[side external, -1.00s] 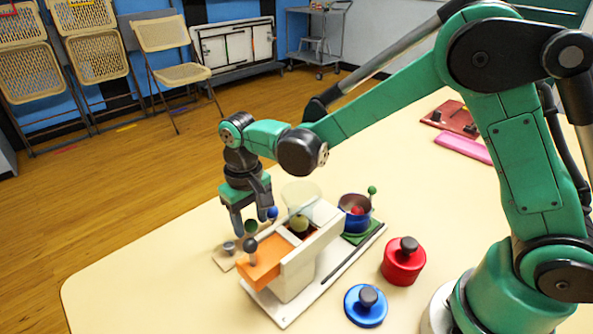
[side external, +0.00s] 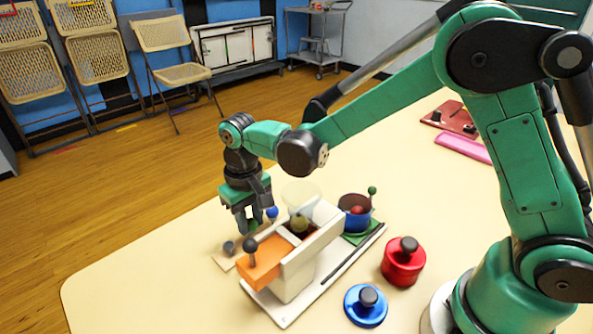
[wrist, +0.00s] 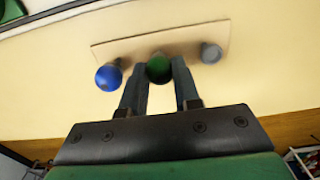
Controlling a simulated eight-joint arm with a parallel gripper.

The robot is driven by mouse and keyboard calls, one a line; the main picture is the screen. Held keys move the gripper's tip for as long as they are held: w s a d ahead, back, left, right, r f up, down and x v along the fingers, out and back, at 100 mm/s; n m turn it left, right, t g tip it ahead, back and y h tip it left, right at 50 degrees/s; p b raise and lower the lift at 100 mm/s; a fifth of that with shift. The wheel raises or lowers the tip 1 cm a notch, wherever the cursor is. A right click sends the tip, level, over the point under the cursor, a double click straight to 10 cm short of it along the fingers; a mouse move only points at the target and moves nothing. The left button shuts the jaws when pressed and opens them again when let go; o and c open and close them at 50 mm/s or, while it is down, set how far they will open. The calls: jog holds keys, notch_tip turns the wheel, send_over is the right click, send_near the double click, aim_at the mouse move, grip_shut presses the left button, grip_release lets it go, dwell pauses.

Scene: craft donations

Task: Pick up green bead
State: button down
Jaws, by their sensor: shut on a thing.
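The green bead (wrist: 158,68) sits between the two fingertips of my gripper (wrist: 159,84) in the wrist view. My gripper is shut on it, with a finger on each side. In the side view my gripper (side external: 247,224) points down behind the orange drawer, and the green bead (side external: 253,226) shows only partly at its fingertips. A small tan board (wrist: 160,42) lies under the beads. A blue bead (wrist: 109,77) is left of the green one and a grey bead (wrist: 211,53) is right of it. I cannot tell whether the green bead is clear of its seat.
A white box with an orange drawer (side external: 262,270) and a dark knob (side external: 250,244) stands just in front of my gripper. A blue pot (side external: 355,222), a red lidded pot (side external: 403,267) and a blue lid (side external: 366,310) are to the right. The table's left part is clear.

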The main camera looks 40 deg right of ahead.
aim_at(250, 220)
jog(key=shift+r, duration=3.7)
jog(key=shift+r, duration=0.1)
